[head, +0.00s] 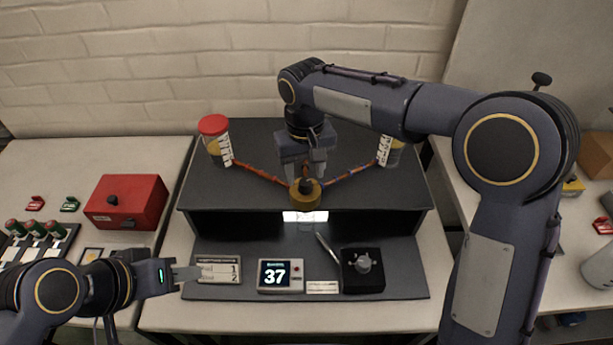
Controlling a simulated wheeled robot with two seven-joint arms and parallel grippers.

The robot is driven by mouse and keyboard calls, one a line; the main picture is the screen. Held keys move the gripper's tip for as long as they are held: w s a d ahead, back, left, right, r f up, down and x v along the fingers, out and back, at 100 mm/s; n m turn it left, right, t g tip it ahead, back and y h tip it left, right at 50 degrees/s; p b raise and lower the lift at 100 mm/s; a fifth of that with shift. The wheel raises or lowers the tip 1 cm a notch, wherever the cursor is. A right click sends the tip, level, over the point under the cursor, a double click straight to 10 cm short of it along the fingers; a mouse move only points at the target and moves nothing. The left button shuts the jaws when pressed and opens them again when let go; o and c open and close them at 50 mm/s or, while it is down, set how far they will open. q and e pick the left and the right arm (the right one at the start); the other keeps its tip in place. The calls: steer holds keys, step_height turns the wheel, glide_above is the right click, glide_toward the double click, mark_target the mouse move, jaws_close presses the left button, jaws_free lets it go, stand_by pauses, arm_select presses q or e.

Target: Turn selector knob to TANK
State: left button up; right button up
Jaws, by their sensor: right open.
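The selector knob (305,194) is a round brass-coloured piece at the front middle edge of the dark raised shelf. An orange-red line runs from it to the left and a blue and orange one to the right. My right gripper (305,178) points down directly above the knob, its fingers apart. I cannot tell whether the fingers touch the knob. The gripper and arm hide the area behind the knob, and no TANK marking is readable. My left gripper (192,273) is low at the left, by a white card (219,269); its finger gap is unclear.
A red-lidded jar (213,139) stands at the shelf's left, another labelled container (390,151) at its right. A red box (126,201) is left.

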mark_target(305, 185)
steer(key=shift+f, duration=1.45)
steer(key=c, duration=1)
steer(key=n+p, duration=0.1)
steer(key=n, duration=0.4)
steer(key=shift+r, duration=0.1)
steer(key=n+p, duration=0.1)
steer(key=n, duration=0.5)
steer(key=shift+n+p, duration=0.3)
steer(key=shift+p, duration=0.05)
